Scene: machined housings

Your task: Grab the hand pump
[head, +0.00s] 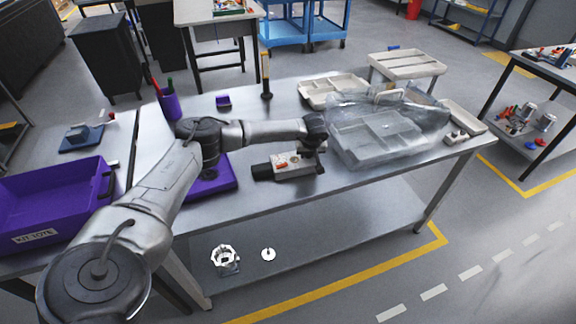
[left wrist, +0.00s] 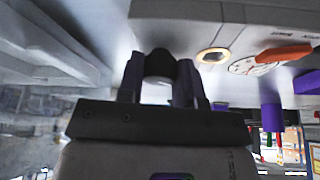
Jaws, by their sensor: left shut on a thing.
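The hand pump, as I take it, is a pale grey block (head: 293,171) with an orange-red part on top and a black cylinder at its left end. It lies near the front edge of the steel table. In the left wrist view, which looks upside down, its pale body (left wrist: 200,32) shows a brass-ringed hole, a round dial and an orange lever. My left gripper (head: 316,153) is at its right end. In the left wrist view the fingers (left wrist: 160,82) are shut on a dark rounded part, presumably the pump's knob. My right gripper is out of view.
A clear plastic bag over a tray (head: 375,135) lies close to the right. A purple mat (head: 210,184) lies to the left, a purple pen cup (head: 170,106) behind it. A purple tote (head: 50,200) stands far left. Bare table lies behind the pump.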

